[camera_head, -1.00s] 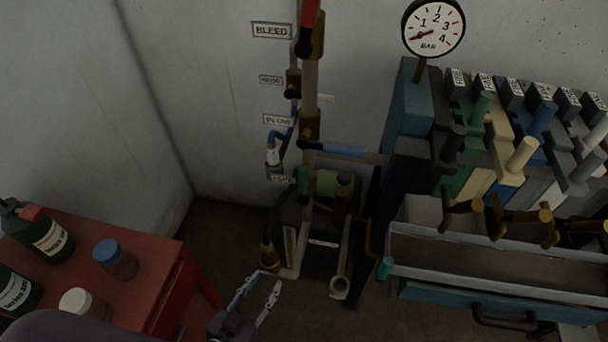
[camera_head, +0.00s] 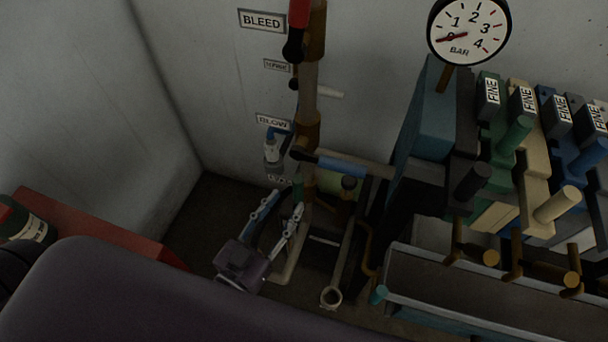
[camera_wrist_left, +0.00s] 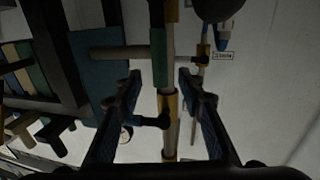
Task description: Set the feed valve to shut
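The feed valve's green handle (camera_head: 298,187) is low on the upright brown pipe (camera_head: 310,85), beside a small label that is partly hidden. In the left wrist view a green handle (camera_wrist_left: 158,58) points along the pipe, ahead of and between the fingers. My left gripper (camera_head: 287,203) is open, its two fingers pointing up toward the green handle. In the left wrist view the open gripper (camera_wrist_left: 160,85) holds nothing; I cannot tell whether a finger touches the pipe. My right gripper is not in view.
A blue-handled valve (camera_head: 340,167) sticks out right above the green handle, and a red-handled one (camera_head: 299,20) is higher. A pressure gauge (camera_head: 468,32) reads near zero. A grey trough (camera_head: 400,265) stands right; a red cabinet (camera_head: 100,238) stands left.

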